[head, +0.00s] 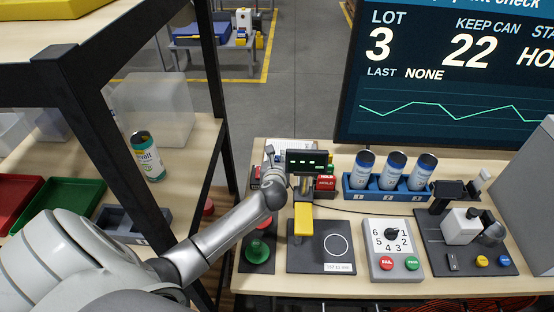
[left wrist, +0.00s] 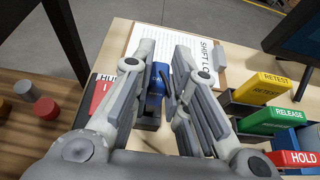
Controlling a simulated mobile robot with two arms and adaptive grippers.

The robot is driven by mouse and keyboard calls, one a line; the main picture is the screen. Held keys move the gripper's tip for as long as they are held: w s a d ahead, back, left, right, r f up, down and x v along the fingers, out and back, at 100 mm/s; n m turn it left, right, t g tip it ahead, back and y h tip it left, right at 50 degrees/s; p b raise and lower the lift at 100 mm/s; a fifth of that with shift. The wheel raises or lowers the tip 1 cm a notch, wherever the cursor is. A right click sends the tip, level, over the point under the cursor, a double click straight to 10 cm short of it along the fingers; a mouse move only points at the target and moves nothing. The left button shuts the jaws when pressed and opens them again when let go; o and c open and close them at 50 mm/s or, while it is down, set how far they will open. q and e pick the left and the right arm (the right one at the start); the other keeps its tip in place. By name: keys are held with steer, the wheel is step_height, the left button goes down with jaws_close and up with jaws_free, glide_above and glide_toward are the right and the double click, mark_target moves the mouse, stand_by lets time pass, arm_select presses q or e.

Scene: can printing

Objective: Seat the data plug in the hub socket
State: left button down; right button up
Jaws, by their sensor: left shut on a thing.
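My left gripper (head: 270,160) is at the back left of the workbench, beside the small display. In the left wrist view its fingers (left wrist: 165,72) are closed in around a blue piece (left wrist: 157,80), which appears to be the data plug. The hub (left wrist: 103,88), with a partly hidden "HU" label and a red face, sits just left of the fingers. The fingers cover much of the hub, and I cannot see the socket opening or whether the plug touches it. My right gripper is not in view.
A clipboard sheet (left wrist: 205,40) lies behind the fingers. Yellow RETEST (left wrist: 262,88), green RELEASE (left wrist: 272,120) and red HOLD (left wrist: 298,158) blocks stand to the right. The small display (head: 307,161), blue can rack (head: 352,191) and dial box (head: 393,250) occupy the bench. A dark shelf post (head: 110,170) stands left.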

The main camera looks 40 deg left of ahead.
arm_select(q)
steer(key=shift+p, duration=0.7)
stand_by(0.7)
steer(key=shift+f+b, duration=1.1)
steer(key=shift+f, duration=0.75)
steer(key=c, duration=1.3)
jaws_free()
